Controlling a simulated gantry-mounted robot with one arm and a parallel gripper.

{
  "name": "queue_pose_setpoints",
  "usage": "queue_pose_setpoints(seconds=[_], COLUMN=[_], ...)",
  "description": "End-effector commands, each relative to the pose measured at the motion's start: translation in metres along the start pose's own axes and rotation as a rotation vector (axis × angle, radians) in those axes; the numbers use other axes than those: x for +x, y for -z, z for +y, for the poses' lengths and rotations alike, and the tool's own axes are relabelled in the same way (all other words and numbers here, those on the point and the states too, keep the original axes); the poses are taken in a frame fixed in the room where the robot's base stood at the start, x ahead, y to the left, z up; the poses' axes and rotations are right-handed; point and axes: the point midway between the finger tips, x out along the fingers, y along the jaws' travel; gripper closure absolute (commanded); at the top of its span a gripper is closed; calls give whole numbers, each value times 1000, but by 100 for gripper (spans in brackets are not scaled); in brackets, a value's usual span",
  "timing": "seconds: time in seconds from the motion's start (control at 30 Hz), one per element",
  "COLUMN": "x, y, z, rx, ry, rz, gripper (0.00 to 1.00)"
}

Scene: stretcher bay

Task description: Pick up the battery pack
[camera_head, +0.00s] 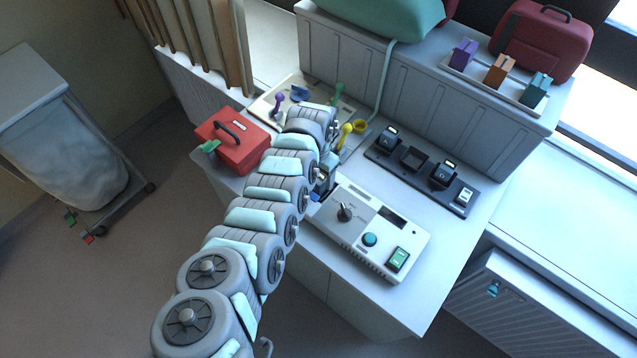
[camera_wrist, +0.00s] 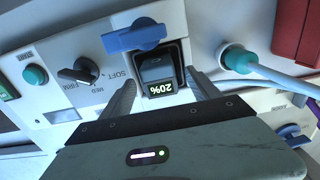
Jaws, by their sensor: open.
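A dark battery pack (camera_wrist: 158,70) with a lit label reading 20%, upside down in the wrist view, sits in a bay at the end of the white control unit (camera_wrist: 60,65). A blue latch (camera_wrist: 134,37) lies across one edge of the bay, partly over the pack. My gripper (camera_wrist: 163,90) is open, one finger on each side of the pack; I cannot tell whether either finger touches it. In the head view my arm hides most of this end of the control unit (camera_head: 392,222).
A black charging dock (camera_head: 429,181) with several slots, one seemingly empty, stands right of the arm. A red toolbox (camera_head: 236,142) sits at left. A teal plug (camera_wrist: 236,58) with a pale cable is close beside the right finger in the wrist view.

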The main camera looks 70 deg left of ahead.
Motion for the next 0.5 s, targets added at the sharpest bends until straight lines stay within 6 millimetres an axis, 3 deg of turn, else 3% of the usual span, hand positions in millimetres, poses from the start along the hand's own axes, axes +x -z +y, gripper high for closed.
queue_pose_setpoints(seconds=[0.17, 0.43, 0.5], x=[15, 16, 16], y=[-1, 0, 0], z=[0, 1, 1], rx=[-1, -2, -2], ry=[0, -1, -1], rz=[-1, 1, 1], gripper=[29, 29, 33])
